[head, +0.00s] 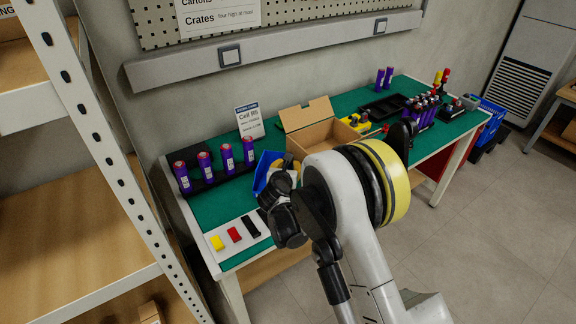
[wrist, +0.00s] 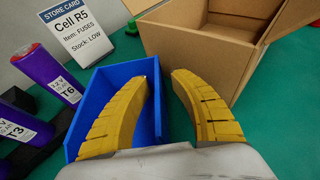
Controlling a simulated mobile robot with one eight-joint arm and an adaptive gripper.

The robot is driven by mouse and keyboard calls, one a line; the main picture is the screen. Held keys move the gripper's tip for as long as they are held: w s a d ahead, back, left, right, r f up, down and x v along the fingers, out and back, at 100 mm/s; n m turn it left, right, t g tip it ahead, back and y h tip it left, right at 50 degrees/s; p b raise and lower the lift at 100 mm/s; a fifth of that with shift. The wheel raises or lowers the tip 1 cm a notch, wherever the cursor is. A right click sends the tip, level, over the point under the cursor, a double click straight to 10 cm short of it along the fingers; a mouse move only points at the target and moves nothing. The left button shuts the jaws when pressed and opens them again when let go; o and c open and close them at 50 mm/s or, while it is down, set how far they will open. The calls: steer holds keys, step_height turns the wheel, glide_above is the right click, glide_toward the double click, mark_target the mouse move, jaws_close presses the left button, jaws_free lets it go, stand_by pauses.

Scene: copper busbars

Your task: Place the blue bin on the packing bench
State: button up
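The blue bin (head: 262,174) is at the near left part of the green-topped packing bench (head: 212,207), partly hidden by my arm in the head view. In the wrist view the empty-looking blue bin (wrist: 116,76) is on the left, over the green surface. I cannot tell whether it rests flat there. My gripper (wrist: 160,78) has its two yellow fingers apart, straddling the bin's right wall. The left finger is inside the bin and the right finger is outside. A gap shows between the fingertips and the wall. In the head view my gripper (head: 280,164) is mostly hidden.
An open cardboard box (head: 312,134) stands just right of the bin. Purple cells in a black holder (head: 209,180) and a store card (head: 249,121) stand left and behind. Small coloured blocks (head: 233,234) lie in front. A shelf rack (head: 105,150) is at left.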

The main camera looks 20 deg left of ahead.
steer(key=p+v, duration=0.3)
steer(key=v, duration=0.7)
steer(key=shift+s+r, duration=0.15)
steer(key=shift+r, duration=0.05)
steer(key=shift+s+d+r, duration=0.15)
steer(key=shift+s, duration=0.5)
steer(key=s+d+r+m+g+h, duration=0.1)
steer(key=s+d+r+m+g, duration=0.1)
steer(key=d+r+m, duration=0.85)
steer(key=s+d+r+m+g+h, duration=0.15)
steer(key=d+r+m, duration=0.5)
steer(key=d, duration=0.75)
steer(key=s+d+m+g, duration=0.1)
steer(key=s+d+m, duration=0.6)
steer(key=s+m, duration=0.3)
steer(key=s+d+r+m+g, duration=0.1)
steer(key=s+d+m+g, duration=0.1)
steer(key=s+d+m, duration=0.5)
steer(key=s+m, duration=0.3)
steer(key=s, duration=0.3)
steer(key=shift+d+r+y, duration=0.2)
steer(key=shift+d+y, duration=0.1)
steer(key=shift+y, duration=0.05)
